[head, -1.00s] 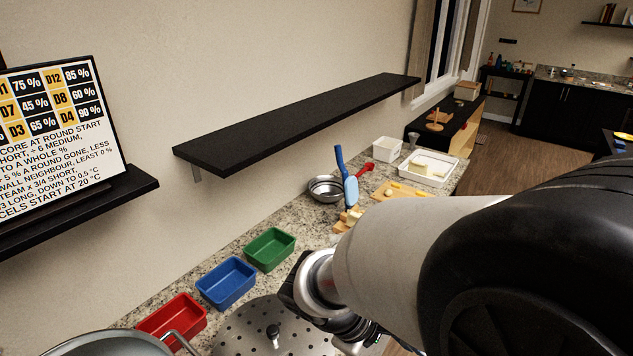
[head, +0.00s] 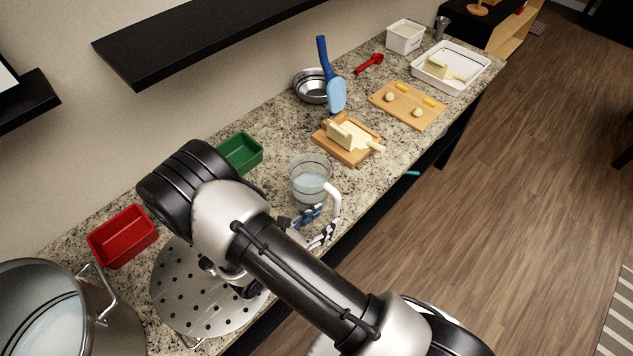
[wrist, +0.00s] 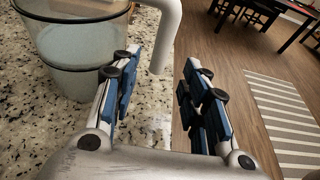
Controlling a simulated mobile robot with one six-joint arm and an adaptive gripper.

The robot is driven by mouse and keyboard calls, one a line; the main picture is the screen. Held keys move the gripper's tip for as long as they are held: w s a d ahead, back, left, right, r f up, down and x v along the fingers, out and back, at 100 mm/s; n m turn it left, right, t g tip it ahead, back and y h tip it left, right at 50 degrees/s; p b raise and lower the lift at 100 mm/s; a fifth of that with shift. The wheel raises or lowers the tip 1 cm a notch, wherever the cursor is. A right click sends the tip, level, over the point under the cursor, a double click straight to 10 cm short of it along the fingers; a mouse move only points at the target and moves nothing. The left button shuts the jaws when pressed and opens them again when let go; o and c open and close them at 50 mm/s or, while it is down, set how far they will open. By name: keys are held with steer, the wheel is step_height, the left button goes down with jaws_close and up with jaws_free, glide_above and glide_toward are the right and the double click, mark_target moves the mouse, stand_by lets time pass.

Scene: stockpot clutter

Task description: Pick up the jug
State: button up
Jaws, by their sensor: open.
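The jug (head: 309,184) is clear, with a white handle (head: 334,199) and cloudy contents. It stands upright on the granite counter. In the wrist view the jug (wrist: 72,50) fills the upper left, and its handle (wrist: 166,35) comes down between the lines of my fingers, near their tips. My gripper (wrist: 160,66) is open, with one blue-padded finger on each side. Nothing is clamped; whether a finger touches the jug or handle I cannot tell. In the head view my gripper (head: 318,227) is just in front of the jug, beside the handle's lower end.
A green bin (head: 240,153), a butter board (head: 348,152) and a steel bowl (head: 309,88) stand around the jug. A perforated plate (head: 180,292), a red bin (head: 122,236) and a stockpot (head: 120,325) are at left. The counter's front edge is close to the handle.

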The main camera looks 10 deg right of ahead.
mark_target(333, 212)
steer(key=b+x, duration=0.1)
steer(key=x, duration=0.5)
steer(key=shift+w+d+f, duration=0.2)
steer(key=shift+c, duration=0.5)
jaws_close()
steer(key=shift+r, duration=0.1)
